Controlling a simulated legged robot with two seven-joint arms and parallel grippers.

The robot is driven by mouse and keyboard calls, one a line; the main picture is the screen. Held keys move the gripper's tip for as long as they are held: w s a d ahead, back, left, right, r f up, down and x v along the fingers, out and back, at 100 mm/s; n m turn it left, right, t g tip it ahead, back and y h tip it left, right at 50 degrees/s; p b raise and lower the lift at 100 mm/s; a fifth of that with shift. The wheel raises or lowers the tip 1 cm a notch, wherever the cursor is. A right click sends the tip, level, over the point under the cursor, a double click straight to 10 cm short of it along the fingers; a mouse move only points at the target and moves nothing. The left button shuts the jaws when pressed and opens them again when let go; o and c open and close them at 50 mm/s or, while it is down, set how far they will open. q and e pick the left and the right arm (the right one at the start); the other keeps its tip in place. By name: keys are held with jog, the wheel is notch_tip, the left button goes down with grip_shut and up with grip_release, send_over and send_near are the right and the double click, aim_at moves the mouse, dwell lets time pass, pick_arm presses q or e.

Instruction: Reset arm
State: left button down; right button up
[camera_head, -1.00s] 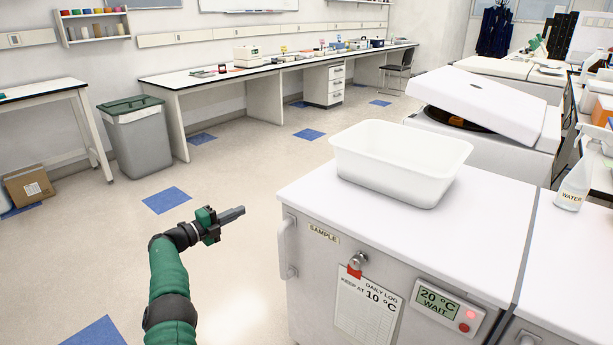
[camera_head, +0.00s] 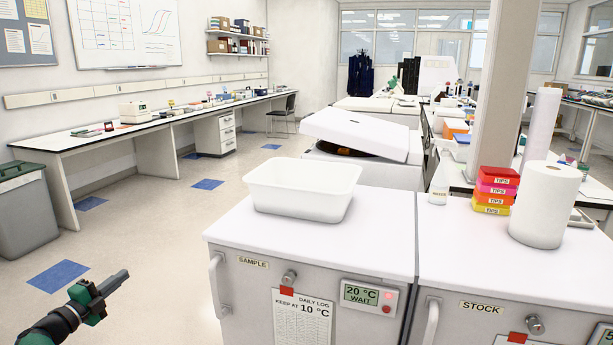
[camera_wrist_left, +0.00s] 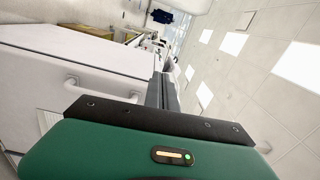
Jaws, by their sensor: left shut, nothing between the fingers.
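My left gripper (camera_head: 112,283) is at the lower left of the head view, over the floor and left of the SAMPLE cabinet. Its dark grey fingers are together with nothing between them, and they point up and to the right. In the left wrist view the closed fingers (camera_wrist_left: 163,93) stick out past the green gripper body. The gripper is apart from the cabinet (camera_head: 240,290) and its vertical handle (camera_head: 219,285). My right gripper is in neither view.
A white open tub (camera_head: 300,205) stands on the SAMPLE cabinet, whose display reads 20 °C WAIT. The STOCK cabinet (camera_head: 480,280) adjoins it on the right. A paper roll (camera_head: 545,205) and tip boxes (camera_head: 494,190) stand there. Floor left of the cabinets is clear; a grey bin (camera_head: 25,215) stands farther left.

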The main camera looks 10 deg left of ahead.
pick_arm(q)
jog(key=w+d+r+n+g+y, duration=0.15)
jog(key=w+r+n+y, duration=0.3)
jog(key=n+y, duration=0.5)
jog(key=s+d+f+n+g+h, duration=0.1)
jog(key=s+d+f+n+g, duration=0.25)
jog(key=d, duration=0.55)
jog(key=s+d+f+n+g+h, duration=0.1)
jog(key=s+d+f+n+g, duration=0.15)
jog(key=d+f+n, duration=0.4)
jog(key=s+d+f+g+h, duration=0.2)
jog(key=s+d+f+g, duration=0.2)
jog(key=s+d, duration=0.95)
jog(key=s+d+f+g+h, duration=0.3)
jog(key=s+d+f+g, duration=0.15)
jog(key=s+d, duration=0.95)
notch_tip(320, 180, up, 27)
jog(key=s+p, duration=0.2)
jog(key=p, duration=2.5)
jog(key=shift+s+p, duration=0.15)
jog(key=shift+p, duration=0.15)
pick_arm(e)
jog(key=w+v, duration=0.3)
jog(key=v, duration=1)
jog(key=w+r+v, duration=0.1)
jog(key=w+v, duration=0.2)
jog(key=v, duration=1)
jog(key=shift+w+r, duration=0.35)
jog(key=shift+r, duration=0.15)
